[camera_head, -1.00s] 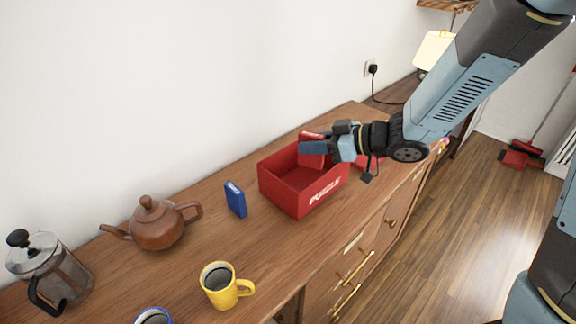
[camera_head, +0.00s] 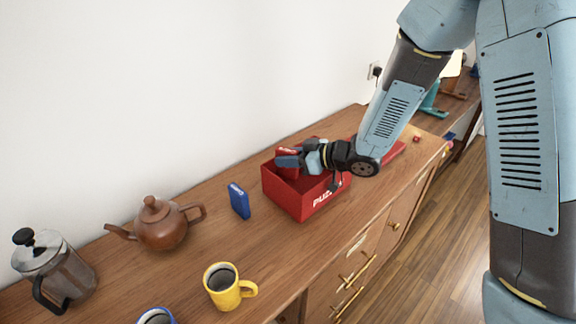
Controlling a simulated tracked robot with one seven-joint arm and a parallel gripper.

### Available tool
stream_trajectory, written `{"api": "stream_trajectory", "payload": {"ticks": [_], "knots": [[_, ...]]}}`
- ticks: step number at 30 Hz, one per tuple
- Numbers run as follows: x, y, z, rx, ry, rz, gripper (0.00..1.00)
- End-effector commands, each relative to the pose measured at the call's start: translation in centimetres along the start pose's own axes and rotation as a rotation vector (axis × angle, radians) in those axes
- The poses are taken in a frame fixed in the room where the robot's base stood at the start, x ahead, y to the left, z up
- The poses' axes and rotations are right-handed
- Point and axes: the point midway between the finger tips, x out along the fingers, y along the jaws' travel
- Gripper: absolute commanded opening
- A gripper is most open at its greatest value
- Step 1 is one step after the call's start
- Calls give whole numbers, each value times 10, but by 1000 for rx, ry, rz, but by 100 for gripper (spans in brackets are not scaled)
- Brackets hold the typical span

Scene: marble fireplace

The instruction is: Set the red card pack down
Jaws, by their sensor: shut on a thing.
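The red card pack (camera_head: 287,152) is held in my gripper (camera_head: 288,162). The gripper is shut on it, and the fingers cover part of the pack. Both are over the open red puzzle box (camera_head: 298,205), near its back left side. I cannot tell how far the pack reaches into the box or whether it touches the wall. My gripper and wrist hide part of the box's inside and its right rim.
A blue card pack (camera_head: 239,201) stands upright left of the box. A brown teapot (camera_head: 163,224), a French press (camera_head: 56,272), a yellow mug (camera_head: 226,287) and a blue-rimmed mug (camera_head: 156,316) stand further left. The wooden top (camera_head: 270,245) is clear before the box.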

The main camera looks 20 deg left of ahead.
Motion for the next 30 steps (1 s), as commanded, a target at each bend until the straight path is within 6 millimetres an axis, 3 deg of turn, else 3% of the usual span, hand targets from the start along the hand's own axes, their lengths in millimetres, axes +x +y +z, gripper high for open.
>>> {"api": "stream_trajectory", "payload": {"ticks": [6,30], "knots": [[8,0,24,2,-2,0,0],[14,-3,40,5,-10,-4,0]]}}
